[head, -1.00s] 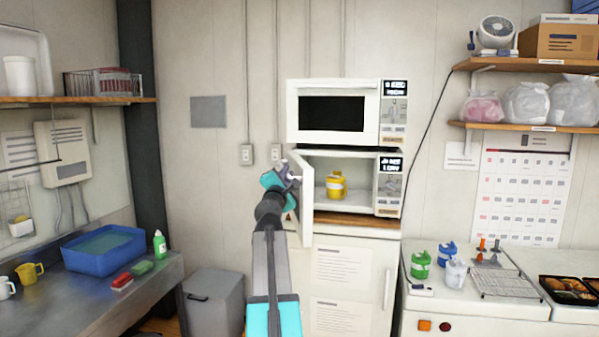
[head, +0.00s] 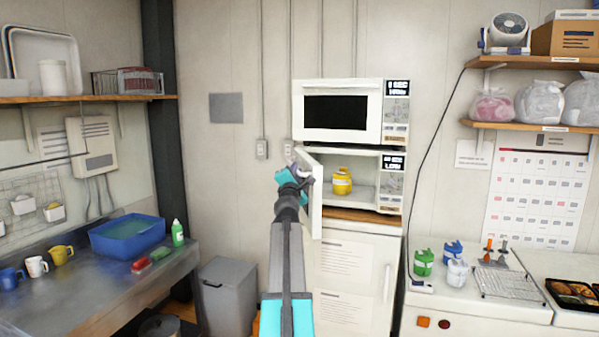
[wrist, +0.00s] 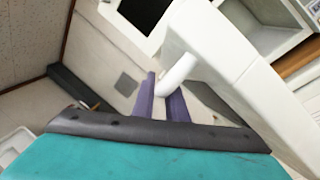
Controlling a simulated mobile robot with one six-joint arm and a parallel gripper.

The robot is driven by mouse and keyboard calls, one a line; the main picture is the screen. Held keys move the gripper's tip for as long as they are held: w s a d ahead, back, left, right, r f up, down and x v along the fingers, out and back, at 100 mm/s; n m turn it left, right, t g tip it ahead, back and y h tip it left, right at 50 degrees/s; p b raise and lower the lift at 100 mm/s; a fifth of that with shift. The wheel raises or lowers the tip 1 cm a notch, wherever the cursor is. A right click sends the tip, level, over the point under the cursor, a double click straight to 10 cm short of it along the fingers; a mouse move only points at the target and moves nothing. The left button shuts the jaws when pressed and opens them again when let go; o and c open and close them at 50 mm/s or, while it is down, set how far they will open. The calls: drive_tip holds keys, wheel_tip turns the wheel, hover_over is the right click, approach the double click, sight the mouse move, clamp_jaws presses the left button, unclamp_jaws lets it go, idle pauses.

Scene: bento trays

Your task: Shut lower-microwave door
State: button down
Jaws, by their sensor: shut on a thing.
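The lower microwave (head: 390,185) stands on a white cabinet, with its door (head: 316,205) wide open and swung out from its left side. A yellow-lidded jar (head: 342,182) sits inside on the cavity floor. My gripper (head: 303,173) is at the door's upper part. In the wrist view, the purple fingers of my gripper (wrist: 162,98) are shut on the white door handle (wrist: 177,74), which curves out from the door (wrist: 225,65). My arm hides part of the door's outer face in the head view.
A closed upper microwave (head: 340,110) sits directly above. A counter (head: 470,311) at right carries green, blue and white jars and a wire rack. A metal table (head: 90,290) with a blue basin (head: 127,236) and a grey bin (head: 228,295) stand at left.

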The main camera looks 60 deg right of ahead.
drive_tip(key=shift+s+d+f, duration=0.1)
drive_tip(key=shift+s+f, duration=0.05)
drive_tip(key=shift+s, duration=0.05)
drive_tip(key=shift+s, duration=0.15)
drive_tip(key=c, duration=2.1)
unclamp_jaws()
drive_tip(key=shift+s+d, duration=0.1)
drive_tip(key=shift+d, duration=0.05)
drive_tip(key=shift+b+v, duration=1.1)
drive_tip(key=shift+v, duration=5.8)
